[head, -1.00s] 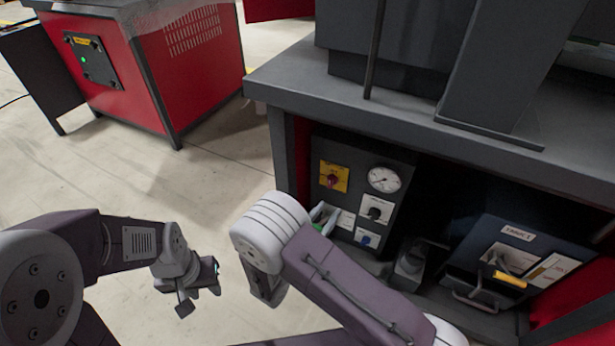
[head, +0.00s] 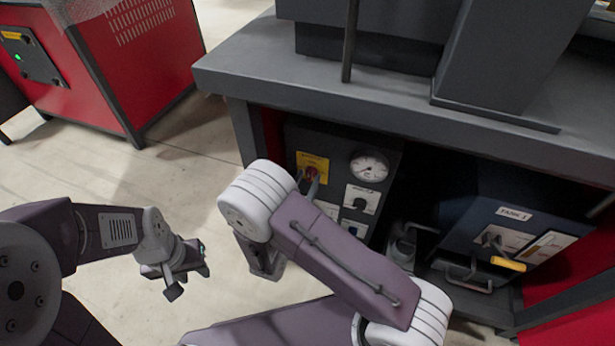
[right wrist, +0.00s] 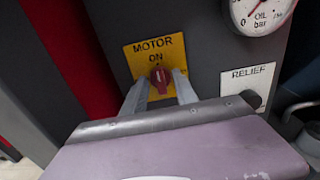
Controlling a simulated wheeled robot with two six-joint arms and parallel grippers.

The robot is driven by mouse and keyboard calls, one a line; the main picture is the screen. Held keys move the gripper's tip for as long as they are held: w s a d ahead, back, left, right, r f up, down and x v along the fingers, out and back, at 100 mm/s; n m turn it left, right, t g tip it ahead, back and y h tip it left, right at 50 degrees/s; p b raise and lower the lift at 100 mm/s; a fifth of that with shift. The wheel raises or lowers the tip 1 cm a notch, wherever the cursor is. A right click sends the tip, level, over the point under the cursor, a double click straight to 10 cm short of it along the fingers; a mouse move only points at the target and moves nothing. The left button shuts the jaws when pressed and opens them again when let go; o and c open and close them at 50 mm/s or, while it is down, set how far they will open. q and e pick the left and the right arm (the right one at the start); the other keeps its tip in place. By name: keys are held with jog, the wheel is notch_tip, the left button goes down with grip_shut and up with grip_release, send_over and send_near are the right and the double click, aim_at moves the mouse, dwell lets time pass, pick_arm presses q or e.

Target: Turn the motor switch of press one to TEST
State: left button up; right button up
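The motor switch is a red knob on a yellow plate (head: 305,158) in the dark panel under the bench. In the right wrist view the red knob (right wrist: 160,78) stands upright below the words MOTOR ON. My right gripper (right wrist: 160,92) has its two grey fingers apart, one on each side of the knob. I cannot tell whether they touch it. They cover the lower parts of the plate, and no TEST mark is visible. In the head view the right gripper (head: 311,180) is partly behind my arm. My left gripper (head: 188,280) hangs open and empty over the floor.
Right of the switch are an oil pressure gauge (head: 369,166) and a RELIEF knob (head: 361,200). A dark blue unit with a yellow handle (head: 508,264) stands further right. The bench top (head: 235,70) overhangs the panel. A red cabinet (head: 130,75) stands back left.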

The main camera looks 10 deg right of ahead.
grip_shut()
jog(key=shift+m, duration=0.3)
jog(key=m, duration=0.3)
jog(key=shift+p, duration=0.4)
jog(key=m, duration=0.4)
jog(key=shift+s+d+f, duration=0.1)
jog(key=m, duration=0.5)
jog(key=shift+f, duration=0.1)
jog(key=m+b, duration=0.2)
jog(key=m, duration=0.3)
jog(key=shift+f, duration=0.1)
jog(key=shift+m, duration=0.3)
